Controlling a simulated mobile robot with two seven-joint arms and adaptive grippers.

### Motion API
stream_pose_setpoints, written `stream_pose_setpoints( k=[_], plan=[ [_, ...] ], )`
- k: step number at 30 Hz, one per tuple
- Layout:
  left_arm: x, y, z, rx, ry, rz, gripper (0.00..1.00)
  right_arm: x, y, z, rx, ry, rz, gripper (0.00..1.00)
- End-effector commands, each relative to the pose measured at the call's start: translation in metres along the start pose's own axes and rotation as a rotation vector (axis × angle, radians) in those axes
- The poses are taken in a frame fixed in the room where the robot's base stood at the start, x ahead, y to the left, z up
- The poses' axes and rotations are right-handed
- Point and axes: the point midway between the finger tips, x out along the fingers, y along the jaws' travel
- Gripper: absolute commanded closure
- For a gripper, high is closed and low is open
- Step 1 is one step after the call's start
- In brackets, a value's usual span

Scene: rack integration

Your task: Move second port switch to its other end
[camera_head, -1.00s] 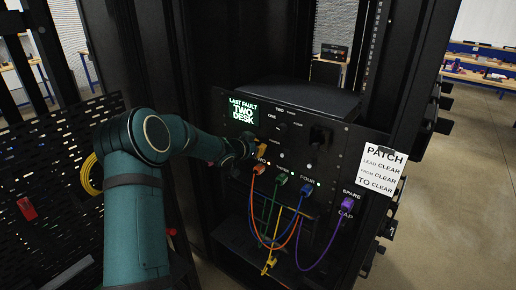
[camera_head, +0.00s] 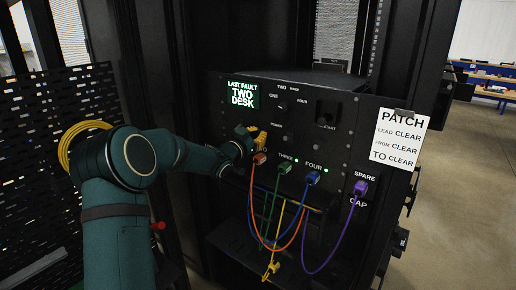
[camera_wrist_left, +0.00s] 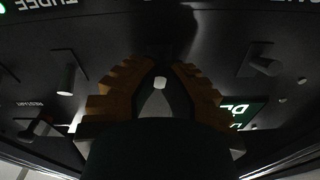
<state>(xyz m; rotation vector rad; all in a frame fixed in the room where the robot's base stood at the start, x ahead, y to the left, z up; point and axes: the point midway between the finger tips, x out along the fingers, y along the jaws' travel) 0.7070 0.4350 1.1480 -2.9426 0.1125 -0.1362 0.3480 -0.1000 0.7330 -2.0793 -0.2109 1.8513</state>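The black rack panel (camera_head: 300,125) carries a row of ports, with an orange plug (camera_head: 260,158) in the second one. My left gripper (camera_head: 257,137), with yellow-brown fingers, is at the panel just above that plug. It hides the second port switch in the head view. In the left wrist view, which is upside down to the panel, a small pale-tipped lever (camera_wrist_left: 159,84) shows between the two stepped fingers (camera_wrist_left: 160,88). The fingers stand apart, with dark gaps on both sides of the lever. I cannot tell whether they touch it. My right gripper is not in view.
Green (camera_head: 285,168), blue (camera_head: 313,178) and purple (camera_head: 360,188) plugs sit to the right, with cables looping below. A lit display (camera_head: 243,95) reads LAST FAULT TWO DESK. A white PATCH card (camera_head: 397,138) hangs at the right. Other levers flank the gripper in the wrist view.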

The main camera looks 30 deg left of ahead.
Motion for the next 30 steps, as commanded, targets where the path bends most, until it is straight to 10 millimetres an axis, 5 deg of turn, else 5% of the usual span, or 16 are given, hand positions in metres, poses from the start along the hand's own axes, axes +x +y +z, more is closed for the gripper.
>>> stream_pose_setpoints(
  k=[9, 30],
  plan=[
    [0.000, 0.002, 0.012, -0.001, 0.166, -0.034, 1.00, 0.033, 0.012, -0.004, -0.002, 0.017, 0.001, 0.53],
    [0.002, 0.003, 0.014, 0.001, 0.372, -0.075, 1.00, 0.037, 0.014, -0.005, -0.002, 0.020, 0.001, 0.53]
  ],
)
